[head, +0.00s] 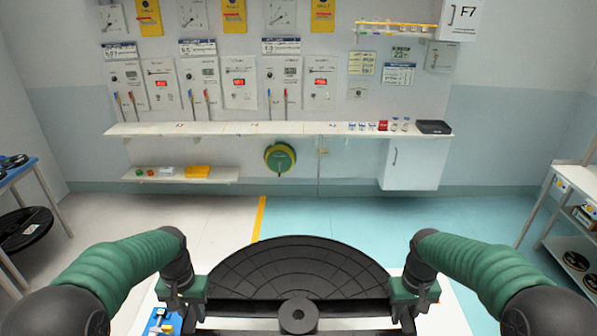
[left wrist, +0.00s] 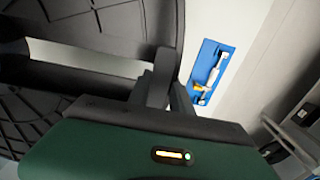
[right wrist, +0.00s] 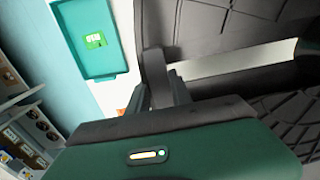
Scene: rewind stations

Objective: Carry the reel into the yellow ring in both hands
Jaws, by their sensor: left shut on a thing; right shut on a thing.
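A large black reel (head: 300,262) is held in front of me, between my two arms. Its upper flange and round hub show in the head view. My left gripper (head: 190,292) is shut on the reel's left edge, and my right gripper (head: 410,292) is shut on its right edge. The reel's dark ribbed flanges also show in the left wrist view (left wrist: 95,25) and the right wrist view (right wrist: 230,28). The lower part of the reel is cut off in the head view. I see no yellow ring in these frames.
A white table (head: 452,312) lies under the reel, with a blue tool tray (left wrist: 228,50) and a green tray (right wrist: 85,12). A blue-topped table (head: 20,172) stands left, a white shelf unit (head: 545,215) right. The floor ahead is open, with a yellow line (head: 259,218).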

